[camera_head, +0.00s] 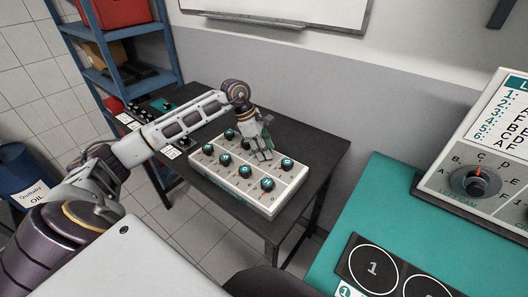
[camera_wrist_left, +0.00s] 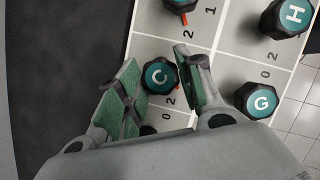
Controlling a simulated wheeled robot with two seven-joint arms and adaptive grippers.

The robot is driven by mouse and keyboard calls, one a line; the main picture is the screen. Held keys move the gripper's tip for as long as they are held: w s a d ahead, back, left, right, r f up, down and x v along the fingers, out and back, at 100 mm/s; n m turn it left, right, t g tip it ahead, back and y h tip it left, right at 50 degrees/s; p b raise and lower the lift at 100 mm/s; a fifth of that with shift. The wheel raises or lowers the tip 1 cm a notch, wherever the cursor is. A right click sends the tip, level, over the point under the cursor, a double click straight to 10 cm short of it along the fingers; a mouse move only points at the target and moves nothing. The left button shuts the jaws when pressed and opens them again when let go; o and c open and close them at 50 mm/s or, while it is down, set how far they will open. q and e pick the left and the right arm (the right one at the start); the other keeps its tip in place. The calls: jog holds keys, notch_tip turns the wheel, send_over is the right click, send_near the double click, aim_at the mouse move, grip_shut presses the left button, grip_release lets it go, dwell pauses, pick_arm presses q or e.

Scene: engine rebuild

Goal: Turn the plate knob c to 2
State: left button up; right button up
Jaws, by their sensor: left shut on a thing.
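The plate knob c (camera_wrist_left: 159,76) is a dark round knob with a teal cap marked C. In the left wrist view it sits between the two fingers of my left gripper (camera_wrist_left: 157,70), which is shut on it. In the head view my left gripper (camera_head: 264,153) reaches down onto the knob panel (camera_head: 272,207) and hides the knob. The scale figures 2 and 0 show just below the knob in the left wrist view. The knob's pointer is largely hidden; I cannot tell where it points. My right gripper is not in view.
Several similar knobs stand close by, such as G (camera_wrist_left: 262,101) and H (camera_wrist_left: 294,15). The panel rests on a dark table (camera_head: 310,147). A teal bench (camera_head: 374,204) with a dial box (camera_head: 460,205) is at the right. A blue shelf (camera_head: 92,78) stands at the back left.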

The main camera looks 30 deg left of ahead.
pick_arm(q)
jog(key=shift+w+m+g+b, duration=0.1)
jog(key=shift+m+g+b, duration=0.3)
jog(key=shift+m, duration=0.7)
jog(key=shift+m+g, duration=0.4)
jog(key=shift+m, duration=0.6)
jog(key=shift+m+b, duration=0.3)
jog(key=shift+b, duration=0.05)
jog(key=shift+m+g, duration=0.3)
jog(key=shift+m, duration=0.5)
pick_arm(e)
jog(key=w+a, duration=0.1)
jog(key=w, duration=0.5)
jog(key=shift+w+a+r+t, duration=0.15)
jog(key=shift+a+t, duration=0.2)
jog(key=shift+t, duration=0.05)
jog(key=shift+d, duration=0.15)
pick_arm(q)
jog(key=o, duration=1)
